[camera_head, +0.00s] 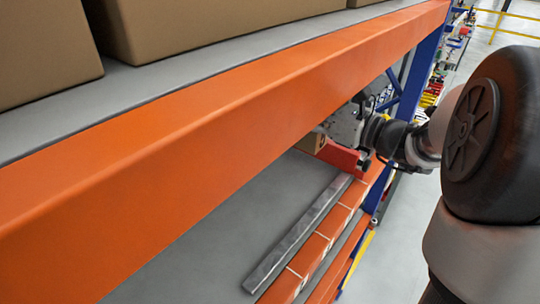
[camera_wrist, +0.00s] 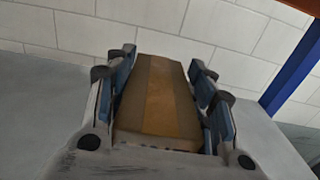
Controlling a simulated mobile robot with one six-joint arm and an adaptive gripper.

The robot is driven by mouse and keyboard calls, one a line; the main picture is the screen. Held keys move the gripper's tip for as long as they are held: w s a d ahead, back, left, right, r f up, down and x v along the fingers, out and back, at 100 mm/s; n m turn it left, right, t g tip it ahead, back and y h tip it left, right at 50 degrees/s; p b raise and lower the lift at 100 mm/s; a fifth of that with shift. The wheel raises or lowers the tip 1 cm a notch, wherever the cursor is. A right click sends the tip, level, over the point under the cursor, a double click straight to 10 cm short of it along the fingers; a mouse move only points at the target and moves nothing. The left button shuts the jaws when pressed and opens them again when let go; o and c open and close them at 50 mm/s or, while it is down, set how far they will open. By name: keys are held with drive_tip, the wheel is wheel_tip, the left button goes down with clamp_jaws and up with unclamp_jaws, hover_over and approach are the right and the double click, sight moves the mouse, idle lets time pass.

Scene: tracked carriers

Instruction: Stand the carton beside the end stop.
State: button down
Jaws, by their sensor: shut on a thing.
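The brown carton (camera_wrist: 158,95) fills the middle of the wrist view, between the two blue-padded fingers of my gripper (camera_wrist: 163,62). My gripper is shut on it. In the head view, a small part of the carton (camera_head: 312,142) shows below the orange beam, and the beam hides the rest. The red end stop (camera_head: 340,156) stands at the far end of the lower shelf, close to the carton; I cannot tell whether they touch. My gripper's fingers are mostly hidden in the head view. The end stop cannot be made out in the wrist view.
A large orange beam (camera_head: 200,125) crosses above the lower shelf (camera_head: 225,235). Large boxes (camera_head: 200,25) stand on the upper shelf. A grey metal rail (camera_head: 300,232) runs along the lower shelf's front. A blue upright (camera_wrist: 291,72) stands right, before a pale block wall (camera_wrist: 230,35).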

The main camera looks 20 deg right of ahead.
sight(302, 143)
drive_tip(key=shift+s+d+r, duration=0.2)
wheel_tip(302, 143, down, 6)
drive_tip(key=shift+s+d+r, duration=0.1)
drive_tip(key=shift+s+d, duration=0.05)
drive_tip(key=f, duration=0.2)
drive_tip(key=shift+s+f, duration=0.25)
drive_tip(key=shift+f, duration=0.15)
drive_tip(key=shift+w+f, duration=0.25)
drive_tip(key=shift+f, duration=0.3)
drive_tip(key=shift+s, duration=0.1)
drive_tip(key=shift+s, duration=0.1)
drive_tip(key=shift+f, duration=0.15)
drive_tip(key=c, duration=1)
unclamp_jaws()
